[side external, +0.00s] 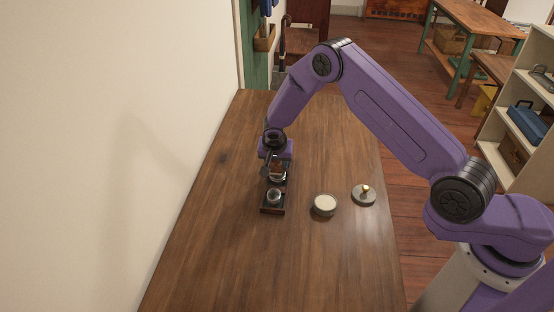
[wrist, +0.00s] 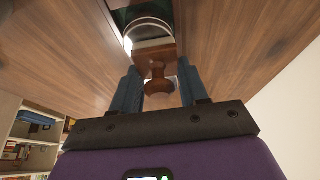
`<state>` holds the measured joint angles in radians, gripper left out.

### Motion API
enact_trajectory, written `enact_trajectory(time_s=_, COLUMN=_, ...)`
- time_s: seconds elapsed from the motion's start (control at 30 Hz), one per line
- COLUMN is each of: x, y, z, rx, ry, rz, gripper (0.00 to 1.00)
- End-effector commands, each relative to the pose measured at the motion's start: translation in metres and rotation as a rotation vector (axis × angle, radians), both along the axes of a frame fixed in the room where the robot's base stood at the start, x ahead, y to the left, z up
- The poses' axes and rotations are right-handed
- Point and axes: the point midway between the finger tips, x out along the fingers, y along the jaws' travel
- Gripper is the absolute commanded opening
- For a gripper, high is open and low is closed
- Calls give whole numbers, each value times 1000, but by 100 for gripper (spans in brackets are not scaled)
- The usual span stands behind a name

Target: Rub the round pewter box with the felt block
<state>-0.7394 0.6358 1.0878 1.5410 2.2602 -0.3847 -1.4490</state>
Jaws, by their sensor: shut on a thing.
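My gripper (wrist: 160,82) is shut on the turned wooden knob of the felt block (wrist: 153,55), with one blue finger on each side. The block's brown body also shows below my gripper in the side view (side external: 277,167). The round pewter box (wrist: 147,30) is shiny and lies right at the block's far side in the wrist view. In the side view the box (side external: 278,177) sits on the far part of a dark stand, partly hidden by the block and gripper. The block appears against the box, but I cannot tell if they touch.
The dark stand (side external: 272,210) holds another small shiny pewter piece (side external: 274,195) at its near end. An open round tin with cream contents (side external: 325,205) and a grey lid with a knob (side external: 364,195) are to the right. The near wooden tabletop (side external: 270,265) is clear.

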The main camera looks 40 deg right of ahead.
Motion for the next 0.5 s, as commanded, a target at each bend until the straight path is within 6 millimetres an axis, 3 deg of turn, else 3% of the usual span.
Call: enact_trajectory(time_s=0.5, x=-33, y=33, z=0, rx=1, ry=2, rz=3, gripper=5)
